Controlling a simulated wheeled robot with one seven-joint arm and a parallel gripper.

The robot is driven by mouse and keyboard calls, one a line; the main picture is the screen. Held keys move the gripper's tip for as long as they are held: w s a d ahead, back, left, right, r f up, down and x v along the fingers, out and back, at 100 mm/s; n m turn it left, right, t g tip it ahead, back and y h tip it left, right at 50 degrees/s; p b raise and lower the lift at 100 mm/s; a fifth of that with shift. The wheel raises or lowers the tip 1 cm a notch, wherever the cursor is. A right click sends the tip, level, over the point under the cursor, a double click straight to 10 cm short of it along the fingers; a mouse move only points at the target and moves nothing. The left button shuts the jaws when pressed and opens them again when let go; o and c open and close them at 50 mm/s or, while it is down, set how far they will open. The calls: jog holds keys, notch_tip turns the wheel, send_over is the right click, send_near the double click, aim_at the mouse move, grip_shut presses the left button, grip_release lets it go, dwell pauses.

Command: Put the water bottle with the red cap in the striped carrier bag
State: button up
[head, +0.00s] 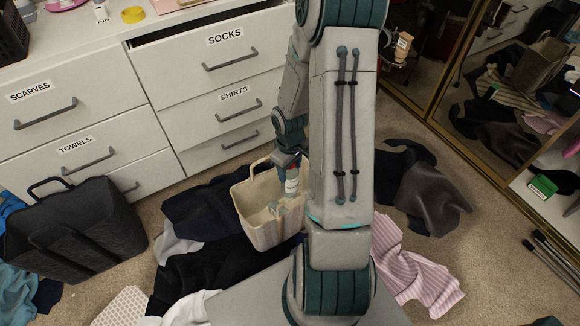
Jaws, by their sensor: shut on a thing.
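The carrier bag (246,226) stands open on the floor in front of the drawers, cream with faint stripes. My gripper (283,200) reaches down into its mouth from above, close to the right side. It is shut on a pale, see-through thing (274,209) inside the bag mouth, which looks like the water bottle. My arm hides the bag's right edge. I cannot tell whether the bottle touches the bag's bottom.
A dark woven basket bag (80,240) stands at the left. Dark clothes surround the carrier bag, and a pink striped cloth (419,272) lies right of my arm. White drawers (218,90) stand behind, and a mirrored door (520,75) is at the right.

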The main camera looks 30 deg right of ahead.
jog(key=o, duration=1.3)
jog(key=shift+r, duration=0.1)
notch_tip(320, 180, up, 14)
jog(key=p, duration=0.5)
jog(key=s+a+r+m+t+p, duration=0.1)
jog(key=s+a+r+p, duration=0.3)
jog(key=r, duration=0.7)
jog(key=s+a+r+m+t+p, duration=0.1)
jog(key=s+a+r+p, duration=0.3)
jog(key=r+p, duration=0.4)
jog(key=s+a+r+m+p, duration=0.2)
jog(key=s+a+r+p, duration=0.2)
jog(key=r, duration=1.2)
jog(key=shift+r+t+p, duration=0.25)
jog(key=shift+t+p, duration=0.15)
jog(key=shift+p, duration=0.65)
